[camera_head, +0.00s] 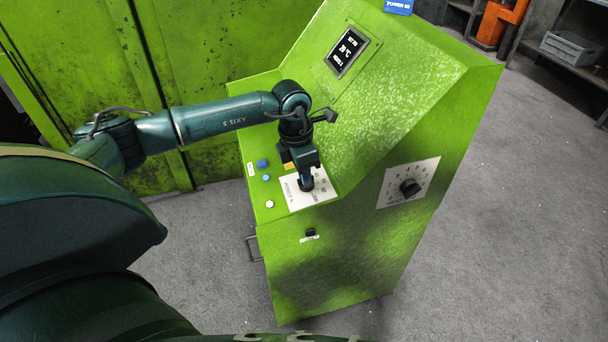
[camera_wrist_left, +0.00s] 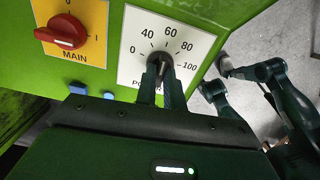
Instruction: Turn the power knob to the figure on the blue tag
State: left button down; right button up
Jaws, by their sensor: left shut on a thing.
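The power knob (camera_wrist_left: 160,64) is a dark knob on a white plate (camera_wrist_left: 190,22) marked 0, 40, 60, 80 and 100 around it. My left gripper (camera_wrist_left: 163,72) is shut on the knob from above; the fingers hide most of it, and I cannot tell which figure it points to. In the head view my left gripper (camera_head: 305,184) stands over the same plate (camera_head: 322,190) on the green console. The blue tag (camera_head: 398,5) at the console's top edge reads POWER 80. My right gripper does not show clearly.
A red MAIN switch (camera_wrist_left: 62,31) on a yellow plate sits beside the power plate. Blue buttons (camera_wrist_left: 78,88) lie close to the gripper body. Grey floor is free at right.

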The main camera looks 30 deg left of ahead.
pick_arm(q)
jog(key=shift+r+m, duration=0.1)
jog(key=shift+m, duration=0.4)
jog(key=shift+w, duration=0.1)
jog(key=c, duration=1.5)
grip_release()
notch_tip(320, 180, up, 13)
jog(key=s+a, duration=0.1)
jog(key=shift+s, duration=0.25)
